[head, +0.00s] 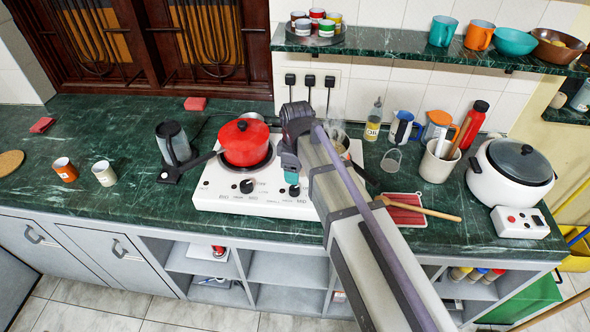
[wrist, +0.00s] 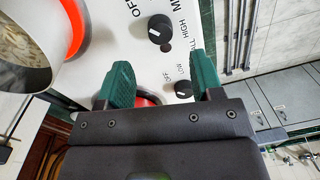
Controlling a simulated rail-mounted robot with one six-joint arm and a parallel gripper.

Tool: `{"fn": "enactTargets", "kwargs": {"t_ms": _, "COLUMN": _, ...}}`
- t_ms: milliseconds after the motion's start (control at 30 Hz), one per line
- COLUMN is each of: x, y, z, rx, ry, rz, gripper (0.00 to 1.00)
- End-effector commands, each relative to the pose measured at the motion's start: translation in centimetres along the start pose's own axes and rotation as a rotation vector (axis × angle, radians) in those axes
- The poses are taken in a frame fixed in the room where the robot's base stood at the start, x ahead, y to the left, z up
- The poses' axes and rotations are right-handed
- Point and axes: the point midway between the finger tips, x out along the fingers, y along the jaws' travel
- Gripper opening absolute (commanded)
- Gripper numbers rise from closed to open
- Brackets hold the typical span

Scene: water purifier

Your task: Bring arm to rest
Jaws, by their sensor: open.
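My gripper shows in the wrist view (wrist: 161,82) with its two green fingers apart and nothing held between them. In the head view the gripper (head: 292,178) points down over the middle of the white stove (head: 225,185), near its front edge. A control knob (wrist: 160,29) lies beyond the fingers in the wrist view, and a second knob shows between them, close to the right finger. Whether a finger touches the stove cannot be told. My arm hides part of the stove's right half.
A red lidded pot (head: 244,141) stands left of my gripper. An open pot with pale contents (wrist: 22,45) sits by a glowing red ring. A rice cooker (head: 512,168), utensil crock (head: 438,162) and red board (head: 404,210) are at right. A shelf (head: 400,51) hangs above. The left counter has free room.

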Motion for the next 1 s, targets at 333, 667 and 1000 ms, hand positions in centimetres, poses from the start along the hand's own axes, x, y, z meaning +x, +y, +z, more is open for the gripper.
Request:
{"fn": "enactTargets", "kwargs": {"t_ms": 333, "x": -3.8, "y": 0.0, "z": 0.0, "rx": 0.000, "ry": 0.000, "rz": 0.000, "gripper": 0.60}}
{"fn": "enactTargets", "kwargs": {"t_ms": 667, "x": -3.7, "y": 0.0, "z": 0.0, "rx": 0.027, "ry": 0.000, "rz": 0.000, "gripper": 0.60}}
{"fn": "enactTargets", "kwargs": {"t_ms": 1000, "x": -3.3, "y": -7.1, "z": 14.2, "rx": 1.136, "ry": 0.028, "rz": 0.042, "gripper": 0.60}}
